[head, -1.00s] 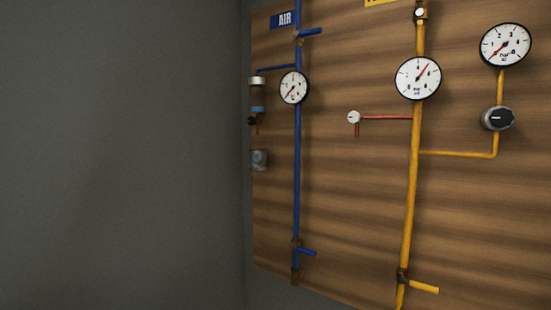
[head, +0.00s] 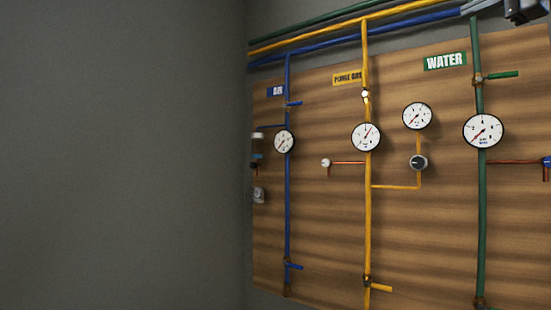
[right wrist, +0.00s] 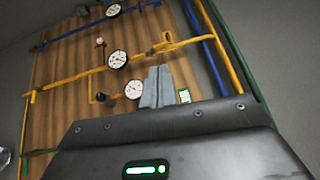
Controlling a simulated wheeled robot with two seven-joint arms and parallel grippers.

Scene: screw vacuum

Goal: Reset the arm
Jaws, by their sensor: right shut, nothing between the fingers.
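My right gripper (head: 480,6) shows at the upper right edge of the head view, in front of the top of the green WATER pipe. Its grey fingers (right wrist: 157,86) are together and empty in the right wrist view, with the wooden board (right wrist: 75,65) beyond them. I cannot tell the distance between the fingers and the board. My left gripper is in neither view.
The board (head: 325,220) carries a blue AIR pipe (head: 288,200), a yellow PURGE GAS pipe (head: 367,230) and a green WATER pipe (head: 481,220), with gauges (head: 366,137), handles and a black knob (head: 418,163). A bare grey wall (head: 120,150) fills the left.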

